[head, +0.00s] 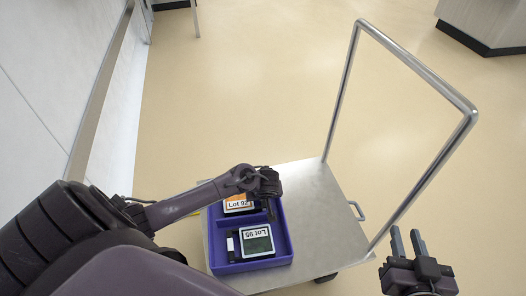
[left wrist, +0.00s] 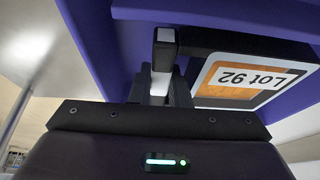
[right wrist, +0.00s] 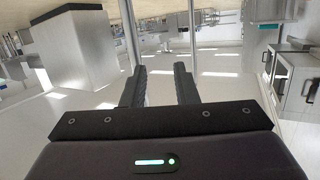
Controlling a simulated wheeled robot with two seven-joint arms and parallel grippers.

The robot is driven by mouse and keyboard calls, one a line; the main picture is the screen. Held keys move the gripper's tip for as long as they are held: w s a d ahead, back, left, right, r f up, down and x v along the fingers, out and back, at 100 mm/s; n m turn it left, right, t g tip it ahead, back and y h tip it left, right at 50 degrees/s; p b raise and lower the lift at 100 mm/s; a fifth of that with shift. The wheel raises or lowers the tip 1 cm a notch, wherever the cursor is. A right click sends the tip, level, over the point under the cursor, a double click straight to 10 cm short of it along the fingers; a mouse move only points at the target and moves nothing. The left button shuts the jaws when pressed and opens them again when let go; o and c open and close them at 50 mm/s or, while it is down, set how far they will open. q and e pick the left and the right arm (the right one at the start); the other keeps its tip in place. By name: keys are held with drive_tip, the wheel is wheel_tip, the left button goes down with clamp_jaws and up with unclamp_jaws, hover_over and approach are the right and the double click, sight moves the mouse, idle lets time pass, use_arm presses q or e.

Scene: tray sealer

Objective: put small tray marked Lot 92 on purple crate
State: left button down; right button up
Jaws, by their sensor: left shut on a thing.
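The small tray marked Lot 92 (head: 238,204) is black with a white label and an orange panel. It sits in the back part of the purple crate (head: 284,232) on the steel cart, partly covered by my left gripper (head: 268,190). In the left wrist view, my left gripper (left wrist: 163,75) is shut on the tray's edge beside the Lot 92 label (left wrist: 250,78), within the crate wall (left wrist: 225,18). A tray marked Lot 95 (head: 257,242) lies in the front part of the crate. My right gripper (head: 407,245) is open and empty, right of the cart; it also shows in the right wrist view (right wrist: 158,75).
The steel cart top (head: 335,222) is bare to the right of the crate. A tall tubular handle (head: 418,75) rises at the cart's right side. A wall with a rail (head: 98,90) stands at the left. The floor behind the cart is clear.

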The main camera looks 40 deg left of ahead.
use_arm(q)
drive_tip(key=shift+f, duration=0.5)
drive_tip(key=shift+f+b, duration=0.25)
drive_tip(key=shift+b, duration=0.15)
use_arm(e)
wheel_tip(320, 180, up, 7)
drive_tip(key=w+t+y, duration=0.1)
drive_tip(key=t, duration=0.2)
drive_tip(key=shift+w, duration=0.15)
drive_tip(key=shift+d+f, duration=0.1)
use_arm(q)
drive_tip(key=shift+w+a, duration=0.4)
drive_tip(key=shift+a, duration=0.05)
drive_tip(key=shift+a+p, duration=0.1)
drive_tip(key=shift+p, duration=0.45)
use_arm(e)
drive_tip(key=shift+r, duration=0.5)
use_arm(q)
drive_tip(key=c, duration=1.3)
unclamp_jaws()
drive_tip(key=shift+c, duration=0.3)
